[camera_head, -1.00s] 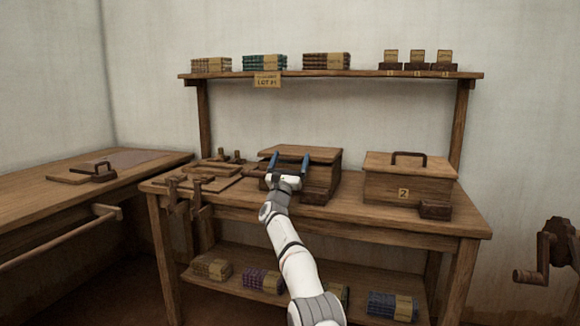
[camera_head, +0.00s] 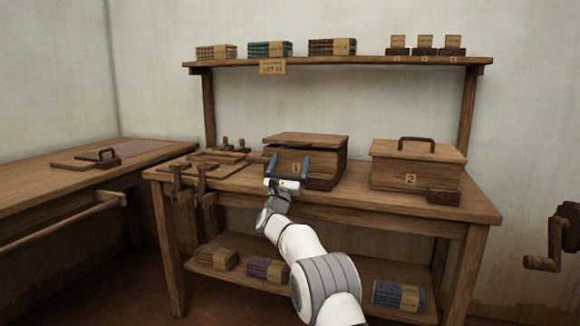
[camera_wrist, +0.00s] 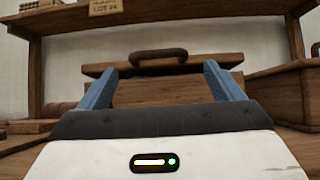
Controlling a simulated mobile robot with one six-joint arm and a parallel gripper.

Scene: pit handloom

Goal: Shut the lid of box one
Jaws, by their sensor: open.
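Box one (camera_head: 328,166) is a wooden box on the bench, marked with a "1" label (camera_head: 296,168). Its lid (camera_head: 306,139) sits slightly raised and tilted, with a dark gap beneath it. In the wrist view the lid's front edge (camera_wrist: 195,69) and dark handle (camera_wrist: 158,55) show above the box front (camera_wrist: 160,93). My gripper (camera_head: 289,159) is open and empty, in front of the box, its blue fingers pointing at the box front below the lid. In the wrist view the fingers (camera_wrist: 160,70) overlap the lid's edge; I cannot tell whether they touch.
Box two (camera_head: 385,174), its lid down, stands to the right with a dark block (camera_head: 443,196) before it. Wooden clamps (camera_head: 190,180) and tools stand to the left. A shelf (camera_head: 365,62) with cloth bundles runs above. Bench space between the boxes is clear.

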